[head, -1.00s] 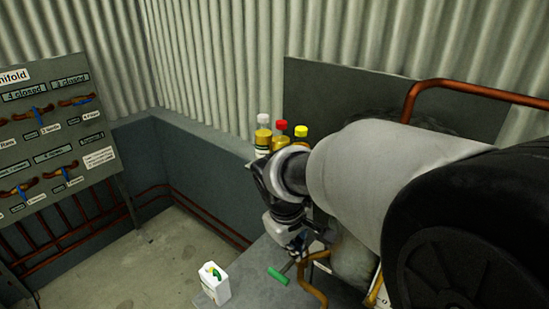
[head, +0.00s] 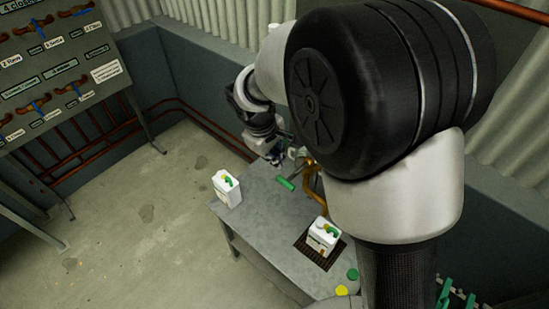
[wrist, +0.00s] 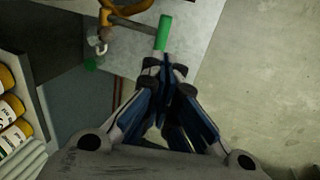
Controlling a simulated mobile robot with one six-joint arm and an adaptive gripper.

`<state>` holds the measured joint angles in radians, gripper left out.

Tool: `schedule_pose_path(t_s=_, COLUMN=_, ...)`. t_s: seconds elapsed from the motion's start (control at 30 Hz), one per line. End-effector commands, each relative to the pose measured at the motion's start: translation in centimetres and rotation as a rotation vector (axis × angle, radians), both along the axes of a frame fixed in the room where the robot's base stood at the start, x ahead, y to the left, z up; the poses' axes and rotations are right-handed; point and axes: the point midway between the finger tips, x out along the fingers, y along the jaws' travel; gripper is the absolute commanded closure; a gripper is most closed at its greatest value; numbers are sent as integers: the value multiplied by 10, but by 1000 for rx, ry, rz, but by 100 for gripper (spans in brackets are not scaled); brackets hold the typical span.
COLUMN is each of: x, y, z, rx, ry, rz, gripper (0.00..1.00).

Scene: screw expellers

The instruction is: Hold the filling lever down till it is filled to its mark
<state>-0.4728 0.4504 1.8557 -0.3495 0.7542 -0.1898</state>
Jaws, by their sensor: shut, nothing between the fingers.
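The filling lever with its green handle (head: 285,184) sticks out over the metal bench near the curved brass pipe (head: 312,182). In the wrist view the green handle (wrist: 163,33) lies just beyond my fingertips. My gripper (wrist: 165,72) is shut and empty, pointing at the handle's near end; I cannot tell whether it touches. In the head view my gripper (head: 275,157) is just behind and left of the handle. A white jug (head: 322,236) with a green and yellow top stands on the dark drip grate (head: 304,248). Its fill level and mark cannot be made out.
Another white jug (head: 227,188) stands at the bench's left corner. A green cap (head: 352,274) and a yellow cap (head: 341,290) lie at the front. Bottles (wrist: 12,108) show at left in the wrist view. A valve board (head: 60,75) stands at left; the floor between is clear.

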Motion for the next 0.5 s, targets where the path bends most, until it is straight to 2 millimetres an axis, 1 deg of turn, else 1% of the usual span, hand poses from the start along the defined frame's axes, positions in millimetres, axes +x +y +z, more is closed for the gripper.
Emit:
schedule_pose_path(t_s=0.03, x=2, y=-3, z=-13, rx=-2, ry=4, rz=-2, gripper=100)
schedule_pose_path(t_s=0.3, x=13, y=-12, z=-69, rx=-2, ry=4, rz=-1, gripper=100)
schedule_pose_path(t_s=0.5, x=20, y=-16, z=-97, rx=0, ry=1, rz=0, gripper=100)
